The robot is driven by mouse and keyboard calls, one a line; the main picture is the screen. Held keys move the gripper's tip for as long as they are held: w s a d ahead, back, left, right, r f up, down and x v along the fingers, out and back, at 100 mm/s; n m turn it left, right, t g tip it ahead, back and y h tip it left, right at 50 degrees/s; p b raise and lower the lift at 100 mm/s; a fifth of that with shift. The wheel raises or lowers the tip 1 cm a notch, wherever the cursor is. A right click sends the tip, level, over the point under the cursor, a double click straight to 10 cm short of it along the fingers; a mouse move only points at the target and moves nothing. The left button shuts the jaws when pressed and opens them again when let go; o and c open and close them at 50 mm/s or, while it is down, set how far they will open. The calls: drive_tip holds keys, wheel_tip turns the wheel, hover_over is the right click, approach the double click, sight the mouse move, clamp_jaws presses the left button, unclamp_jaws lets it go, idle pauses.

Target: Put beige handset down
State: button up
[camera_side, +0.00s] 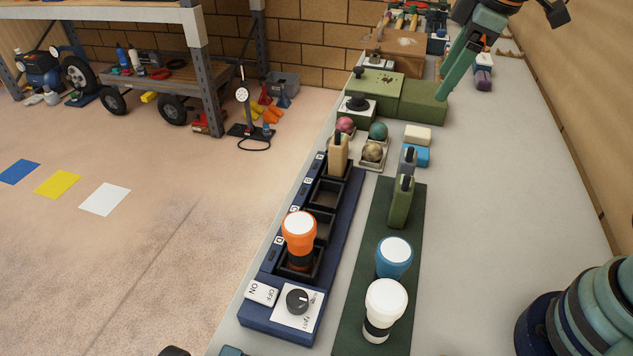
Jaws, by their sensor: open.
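The beige handset (338,157) stands upright in the farthest slot of the dark blue charging rack (271,318); its base is hidden by the slot walls. An orange torch (299,232) with a white top stands in the nearest slot, and the slots between look empty. My gripper (446,84) is at the upper right, pointing down and left over the far end of the bench beside the green box. It is open, holds nothing that I can see, and is well apart from the beige handset.
A dark green mat (372,222) right of the rack holds a green handset (401,202), a blue torch (394,257) and a white torch (385,305). A grey handset (407,160) stands behind. Balls on trays and a green box (420,100) crowd behind.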

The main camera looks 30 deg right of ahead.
drive_tip(key=s+d+f+m+t, duration=0.1)
drive_tip(key=s+d+f+m, duration=0.1)
drive_tip(key=s+m, duration=0.6)
drive_tip(key=shift+d+f+m+t, duration=0.35)
drive_tip(key=shift+f+m+t, duration=0.05)
drive_tip(key=shift+f, duration=0.2)
drive_tip(key=shift+a, duration=0.1)
idle(0.5)
